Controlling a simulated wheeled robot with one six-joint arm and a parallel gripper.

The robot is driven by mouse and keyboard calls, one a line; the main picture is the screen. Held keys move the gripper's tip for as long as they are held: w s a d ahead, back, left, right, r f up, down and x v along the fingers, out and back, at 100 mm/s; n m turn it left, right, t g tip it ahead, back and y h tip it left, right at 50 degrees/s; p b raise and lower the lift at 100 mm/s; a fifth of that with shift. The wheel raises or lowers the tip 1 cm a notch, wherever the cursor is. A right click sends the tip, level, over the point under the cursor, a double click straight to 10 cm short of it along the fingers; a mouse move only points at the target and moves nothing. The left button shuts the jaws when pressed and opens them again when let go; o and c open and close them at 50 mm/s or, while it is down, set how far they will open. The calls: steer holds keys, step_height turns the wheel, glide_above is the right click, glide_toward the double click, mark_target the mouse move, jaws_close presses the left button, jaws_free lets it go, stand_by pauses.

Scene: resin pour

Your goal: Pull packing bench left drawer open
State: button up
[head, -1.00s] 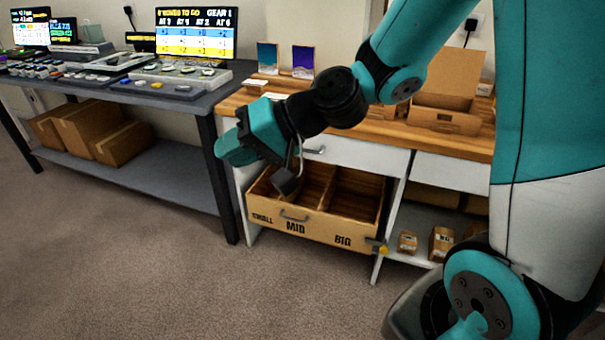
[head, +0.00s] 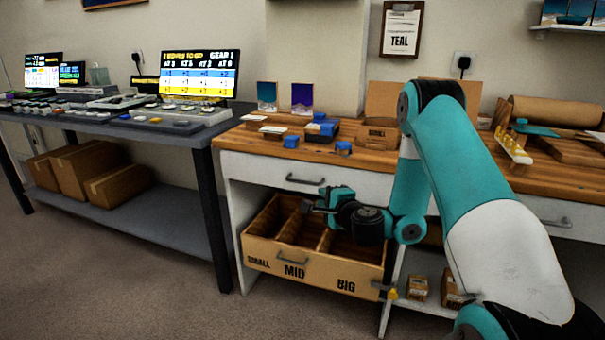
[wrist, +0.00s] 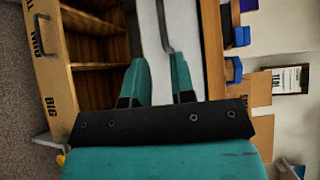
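The packing bench's left drawer has a white front (head: 262,168) with a grey bar handle (head: 305,181), just under the wooden top, and looks closed. My gripper (head: 312,206) is just below and in front of the handle in the head view. In the wrist view my gripper (wrist: 160,72) has its two teal fingers apart with nothing between their tips. I see no contact with the handle.
Below, an open wooden bin (head: 318,269) marked SMALL, MID and BIG juts out under my gripper. Blue items and a dark box (head: 320,131) stand on the bench top (head: 240,137). A dark table (head: 190,139) is at left. Carpet in front is clear.

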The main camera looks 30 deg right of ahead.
mark_target(303, 183)
steer(key=p+x, duration=0.5)
steer(key=x, duration=0.9)
steer(key=shift+w+a+r, duration=0.1)
steer(key=shift+r, duration=0.1)
jaws_close()
